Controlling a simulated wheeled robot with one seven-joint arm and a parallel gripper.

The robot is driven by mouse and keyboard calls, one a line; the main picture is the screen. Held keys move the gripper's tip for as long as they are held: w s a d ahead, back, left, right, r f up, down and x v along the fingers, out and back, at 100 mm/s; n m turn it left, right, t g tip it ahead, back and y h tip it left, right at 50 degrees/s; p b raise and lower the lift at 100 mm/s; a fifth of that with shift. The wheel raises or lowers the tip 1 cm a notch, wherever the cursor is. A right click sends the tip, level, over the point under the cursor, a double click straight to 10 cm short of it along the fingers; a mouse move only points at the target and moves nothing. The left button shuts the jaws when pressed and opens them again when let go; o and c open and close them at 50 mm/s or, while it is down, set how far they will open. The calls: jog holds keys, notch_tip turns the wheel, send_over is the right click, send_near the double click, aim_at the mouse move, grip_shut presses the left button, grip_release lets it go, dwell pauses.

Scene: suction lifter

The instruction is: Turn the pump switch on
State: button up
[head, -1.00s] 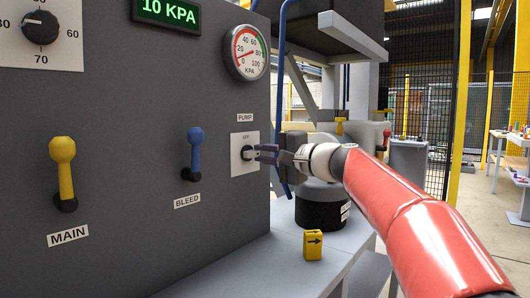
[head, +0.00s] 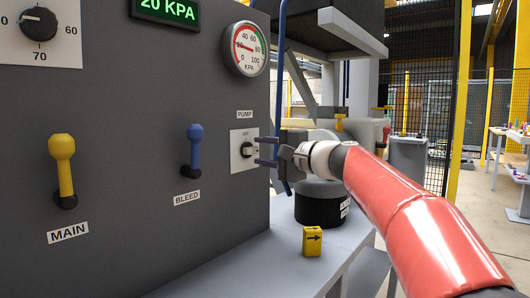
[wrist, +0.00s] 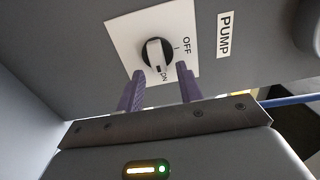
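The pump switch (head: 247,149) is a round black knob with a pale grip bar on a white plate, under a PUMP label. In the wrist view the knob (wrist: 154,53) has its bar's dark-marked end toward the ON lettering, away from OFF. My gripper (head: 263,150) is just in front of the plate in the head view, its fingers spread and empty. In the wrist view the gripper (wrist: 160,70) shows two purple fingers well apart, with the knob beyond and between their tips. The fingers appear clear of the knob.
The dark panel also carries a blue BLEED lever (head: 195,148), a yellow MAIN lever (head: 64,168), a dial gauge (head: 245,48) and a display (head: 166,12) reading 20 KPA. A yellow arrow block (head: 312,242) stands on the grey ledge below.

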jog(key=b+v, duration=0.1)
jog(key=v, duration=0.6)
jog(key=shift+s+d+b, duration=0.25)
jog(key=shift+d+b, duration=0.1)
jog(key=shift+b, duration=0.05)
